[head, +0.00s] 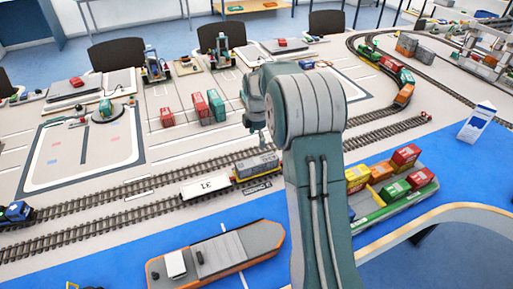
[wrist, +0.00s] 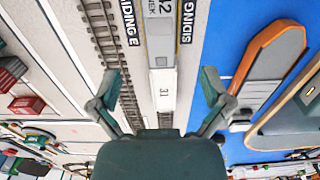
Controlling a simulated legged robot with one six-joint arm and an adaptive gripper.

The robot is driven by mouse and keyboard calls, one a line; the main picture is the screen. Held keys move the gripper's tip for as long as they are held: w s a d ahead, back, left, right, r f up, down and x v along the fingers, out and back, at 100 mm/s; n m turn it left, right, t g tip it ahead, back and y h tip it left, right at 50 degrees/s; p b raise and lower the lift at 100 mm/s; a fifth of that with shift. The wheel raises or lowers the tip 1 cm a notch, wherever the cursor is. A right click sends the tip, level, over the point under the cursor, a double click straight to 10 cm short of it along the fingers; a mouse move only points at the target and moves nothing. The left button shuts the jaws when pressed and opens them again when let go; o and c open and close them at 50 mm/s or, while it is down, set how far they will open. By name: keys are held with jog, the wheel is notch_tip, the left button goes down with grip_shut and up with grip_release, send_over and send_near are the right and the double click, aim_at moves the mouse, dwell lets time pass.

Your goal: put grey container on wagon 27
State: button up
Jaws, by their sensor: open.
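My gripper (wrist: 160,92) is open, its two fingers spread on either side of a white flat wagon (wrist: 163,92) on the track below. That wagon reads 31 and carries nothing. In the head view the white wagon (head: 208,188) is coupled to a yellow-ended wagon with a grey top or load (head: 256,164); I cannot tell whether this is a container. Grey containers (head: 406,45) stand with an orange one at the back right. No number 27 is readable. In the head view my gripper (head: 259,125) hangs above the table, partly hidden by my arm.
An orange-edged ship (head: 215,254) lies on the blue strip in front. A green barge (head: 394,204) with several coloured containers is at the right. Red and green containers (head: 200,107) stand behind the tracks. A green train (head: 388,68) curves at the back right. A white box (head: 477,122) stands at the right.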

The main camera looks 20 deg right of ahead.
jog(key=s+a+r+m+t, duration=0.1)
jog(key=s+a+r+m, duration=0.3)
jog(key=s+r, duration=0.3)
jog(key=s+a+r+m+t, duration=0.2)
jog(key=s+a+r+m, duration=0.15)
jog(key=s+r, duration=0.35)
jog(key=s+a+m+t, duration=0.1)
jog(key=s+a+m, duration=0.1)
jog(key=s+m, duration=0.3)
jog(key=s+a+r+m+t, duration=0.1)
jog(key=s+m, duration=0.4)
jog(key=s, duration=0.8)
jog(key=shift+s+a+r+t, duration=0.2)
jog(key=shift+a+r+t, duration=0.1)
jog(key=shift+a, duration=0.4)
jog(key=shift+m, duration=0.25)
